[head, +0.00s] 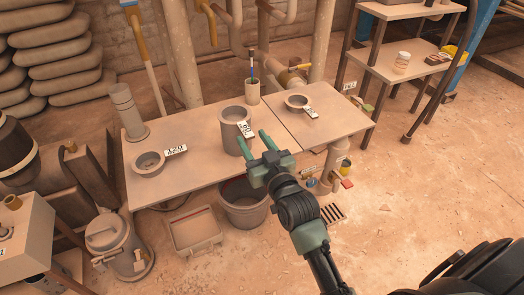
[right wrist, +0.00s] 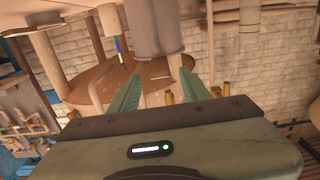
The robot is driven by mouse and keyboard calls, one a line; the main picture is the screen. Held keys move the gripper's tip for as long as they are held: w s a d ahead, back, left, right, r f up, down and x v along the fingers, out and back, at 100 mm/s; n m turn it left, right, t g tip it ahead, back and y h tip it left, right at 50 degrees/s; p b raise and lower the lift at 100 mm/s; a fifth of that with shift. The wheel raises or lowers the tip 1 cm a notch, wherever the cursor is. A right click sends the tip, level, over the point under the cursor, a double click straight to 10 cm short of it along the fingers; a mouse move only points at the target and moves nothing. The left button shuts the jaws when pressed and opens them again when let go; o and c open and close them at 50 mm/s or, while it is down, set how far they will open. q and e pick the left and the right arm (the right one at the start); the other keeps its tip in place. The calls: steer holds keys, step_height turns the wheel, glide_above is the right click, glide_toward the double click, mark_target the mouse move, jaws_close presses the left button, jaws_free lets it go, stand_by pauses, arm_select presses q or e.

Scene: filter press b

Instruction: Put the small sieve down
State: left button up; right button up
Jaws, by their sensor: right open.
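Two low round ring-shaped sieves lie on the table (head: 195,135): one at the left (head: 148,166) and a smaller-looking one at the right (head: 297,102). A taller grey cylinder (head: 233,118) stands upright between them; I cannot tell whether it is stacked sieves. Each has a white number tag beside or in front of it. My right gripper (head: 253,138) is open and empty, at the cylinder's front right side. In the right wrist view, which is upside down, the fingers (right wrist: 160,76) point towards the cylinder (right wrist: 155,28). Contact cannot be told. My left gripper is not in view.
A cup with a brush (head: 253,92) stands behind the cylinder, and a capped canister (head: 128,110) at the table's back left. A bucket (head: 244,205) and a bin (head: 193,232) are below the front edge.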

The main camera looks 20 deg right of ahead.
arm_select(q)
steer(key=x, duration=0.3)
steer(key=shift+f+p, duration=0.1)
steer(key=shift+p, duration=0.2)
arm_select(e)
steer(key=s+f+g, duration=0.7)
steer(key=s+f, duration=0.3)
steer(key=s, duration=0.5)
steer(key=s+f+n+g, duration=0.1)
steer(key=s+f+g, duration=0.6)
steer(key=s+f, duration=0.4)
steer(key=s, duration=0.4)
steer(key=shift+n+g, duration=0.3)
steer(key=shift+w, duration=0.1)
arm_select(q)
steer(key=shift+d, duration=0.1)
arm_select(e)
steer(key=shift+f, duration=0.1)
